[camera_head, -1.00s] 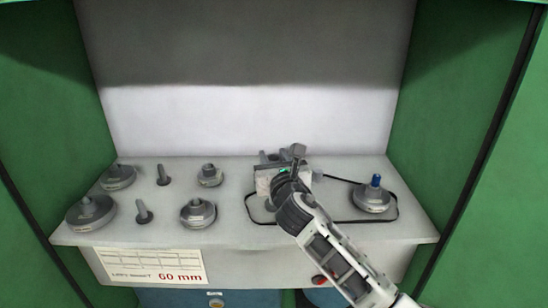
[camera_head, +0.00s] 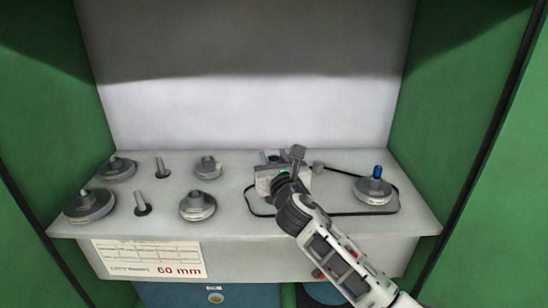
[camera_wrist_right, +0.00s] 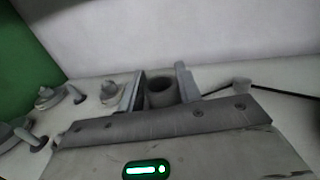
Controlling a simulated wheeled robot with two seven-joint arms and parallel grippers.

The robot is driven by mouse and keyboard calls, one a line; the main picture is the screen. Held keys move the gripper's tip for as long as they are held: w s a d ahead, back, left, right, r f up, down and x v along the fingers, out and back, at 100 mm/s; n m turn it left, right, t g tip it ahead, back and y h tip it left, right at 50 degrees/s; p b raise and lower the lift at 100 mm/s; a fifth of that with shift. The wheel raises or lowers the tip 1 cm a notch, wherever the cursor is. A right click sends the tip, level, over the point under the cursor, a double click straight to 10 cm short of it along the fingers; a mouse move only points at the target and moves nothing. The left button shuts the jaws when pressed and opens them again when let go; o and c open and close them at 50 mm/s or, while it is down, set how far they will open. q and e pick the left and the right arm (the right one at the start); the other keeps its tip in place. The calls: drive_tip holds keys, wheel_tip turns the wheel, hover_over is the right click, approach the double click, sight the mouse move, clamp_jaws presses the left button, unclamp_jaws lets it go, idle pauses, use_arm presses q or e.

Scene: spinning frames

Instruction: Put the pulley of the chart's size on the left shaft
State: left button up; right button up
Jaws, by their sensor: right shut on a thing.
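The chart (camera_head: 148,259) on the bench front reads 60 mm in red. My right gripper (camera_head: 283,159) is over the left end of the belt loop and covers the left shaft there. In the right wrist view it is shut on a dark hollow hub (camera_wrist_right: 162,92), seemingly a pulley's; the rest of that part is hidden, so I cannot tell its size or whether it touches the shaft. Grey pulleys stand at the left: back left (camera_head: 117,169), front left (camera_head: 89,205), back right (camera_head: 208,168), front right (camera_head: 198,206). My left gripper is out of view.
Two bare pegs, one at the back (camera_head: 162,168) and one in front (camera_head: 141,205), stand between the pulleys. A black belt (camera_head: 398,198) loops to a right pulley (camera_head: 374,190) with a blue cap (camera_head: 377,171). A small grey cylinder (camera_head: 318,168) is behind my gripper. Green walls flank the bench.

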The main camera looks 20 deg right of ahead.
drive_tip(key=shift+f, duration=0.25)
idle(0.4)
drive_tip(key=shift+f+b, duration=0.8)
drive_tip(key=shift+f, duration=0.55)
drive_tip(key=shift+f, duration=0.1)
drive_tip(key=shift+f+b, duration=0.85)
drive_tip(key=shift+f, duration=0.25)
drive_tip(key=o, duration=1.7)
